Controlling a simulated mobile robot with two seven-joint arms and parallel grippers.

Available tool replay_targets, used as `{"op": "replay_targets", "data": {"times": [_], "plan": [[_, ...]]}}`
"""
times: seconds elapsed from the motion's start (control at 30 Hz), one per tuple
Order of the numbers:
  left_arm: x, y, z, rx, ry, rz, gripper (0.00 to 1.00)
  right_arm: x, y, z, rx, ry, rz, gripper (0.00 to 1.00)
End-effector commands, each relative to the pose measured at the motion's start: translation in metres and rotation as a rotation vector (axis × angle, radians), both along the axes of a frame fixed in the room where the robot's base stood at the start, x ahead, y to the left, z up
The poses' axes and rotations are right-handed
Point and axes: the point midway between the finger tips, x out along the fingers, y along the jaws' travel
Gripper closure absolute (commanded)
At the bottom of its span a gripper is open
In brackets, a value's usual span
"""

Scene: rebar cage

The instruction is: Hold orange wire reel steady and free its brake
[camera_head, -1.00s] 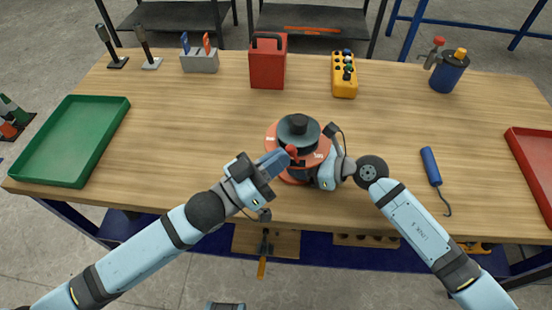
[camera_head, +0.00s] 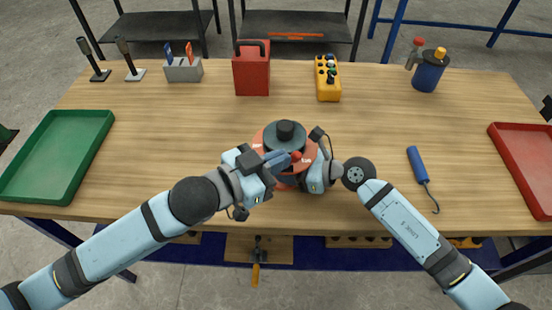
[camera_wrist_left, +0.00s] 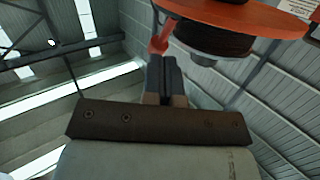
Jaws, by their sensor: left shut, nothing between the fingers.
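The orange wire reel (camera_head: 262,140) stands on the workbench near its front edge, with a dark hub on top. Its red brake lever knob (camera_head: 296,156) is at the front; it also shows in the left wrist view (camera_wrist_left: 159,44), below the reel's orange rim (camera_wrist_left: 235,14) and dark wire. My left gripper (camera_head: 287,160) is shut and empty, its fingertips close beside the lever; contact is unclear. In the left wrist view its fingers (camera_wrist_left: 166,75) are together below the knob. My right gripper (camera_head: 310,172) is against the reel's right side; its fingers are largely hidden.
A green tray (camera_head: 108,140) is at the left and a red tray (camera_head: 492,150) at the right. A blue-handled hook (camera_head: 417,165) lies right of my right arm. A red canister (camera_head: 251,75) and yellow control box (camera_head: 328,90) stand behind. The bench between is clear.

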Motion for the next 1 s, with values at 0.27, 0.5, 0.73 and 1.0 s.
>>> {"op": "replay_targets", "data": {"times": [0.27,0.5,0.73,1.0], "plan": [[-0.019,0.025,0.003,0.001,0.001,-0.001,1.0,0.0,0.0,-0.001,-0.001,0.0,0.0,0.85],[-0.051,0.066,0.009,0.003,0.002,0.0,1.0,0.0,0.0,-0.001,-0.001,0.0,0.0,0.85],[-0.069,0.09,0.014,0.002,0.002,0.001,1.0,0.0,0.0,-0.001,-0.001,0.0,0.0,0.85],[-0.073,0.095,0.016,0.001,-0.001,0.0,1.0,0.0,0.0,-0.001,-0.001,0.0,0.0,0.85]]}}
